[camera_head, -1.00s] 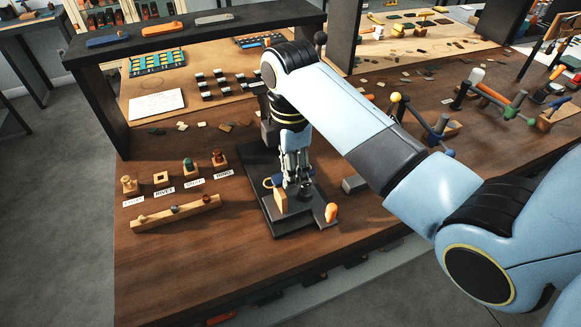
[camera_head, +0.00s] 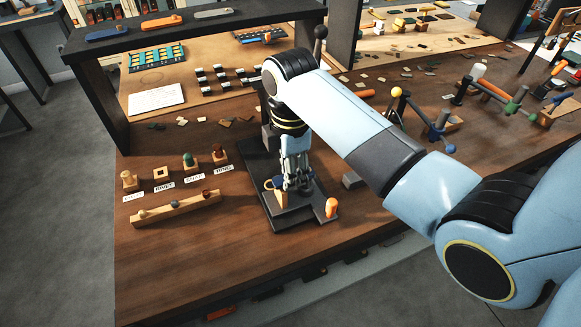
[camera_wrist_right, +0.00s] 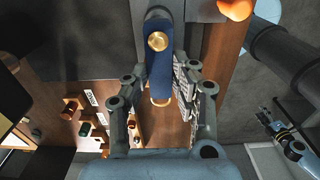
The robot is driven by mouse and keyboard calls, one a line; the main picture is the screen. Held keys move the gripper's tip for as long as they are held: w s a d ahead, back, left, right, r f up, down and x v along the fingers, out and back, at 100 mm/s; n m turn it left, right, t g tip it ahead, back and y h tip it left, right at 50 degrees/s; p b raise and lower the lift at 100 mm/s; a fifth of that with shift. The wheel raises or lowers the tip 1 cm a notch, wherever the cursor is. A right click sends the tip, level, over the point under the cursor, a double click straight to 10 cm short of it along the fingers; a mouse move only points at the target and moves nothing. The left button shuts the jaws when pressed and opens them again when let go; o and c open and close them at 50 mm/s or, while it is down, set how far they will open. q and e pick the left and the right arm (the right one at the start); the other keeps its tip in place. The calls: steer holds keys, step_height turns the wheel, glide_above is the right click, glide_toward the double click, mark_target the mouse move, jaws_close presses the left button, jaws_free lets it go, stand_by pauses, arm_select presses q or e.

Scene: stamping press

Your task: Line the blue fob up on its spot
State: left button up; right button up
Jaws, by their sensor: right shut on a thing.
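In the right wrist view, the blue fob (camera_wrist_right: 159,70) is a long dark-blue strip with a round brass stud near its upper end and a brass ring at its lower end. It lies between the fingers of my right gripper (camera_wrist_right: 158,88), which is shut on it. In the head view my right gripper (camera_head: 298,184) points down over the black press base (camera_head: 283,222). The fob is mostly hidden there. I cannot tell whether it touches the press bed or where its spot is. What looks like my left gripper (camera_wrist_right: 288,142) shows small in the wrist view.
An orange knob (camera_head: 331,207) stands at the press's front right. A wooden rail (camera_head: 176,209) and small labelled wooden holders (camera_head: 162,175) are on the left. A grey block (camera_head: 353,181) lies right of the press. The front left of the table is clear.

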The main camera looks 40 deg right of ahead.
steer(key=shift+f, duration=0.1)
steer(key=o, duration=1)
steer(key=shift+o, duration=0.2)
steer(key=shift+c, duration=0.3)
steer(key=shift+c, duration=0.5)
steer(key=shift+r, duration=3.5)
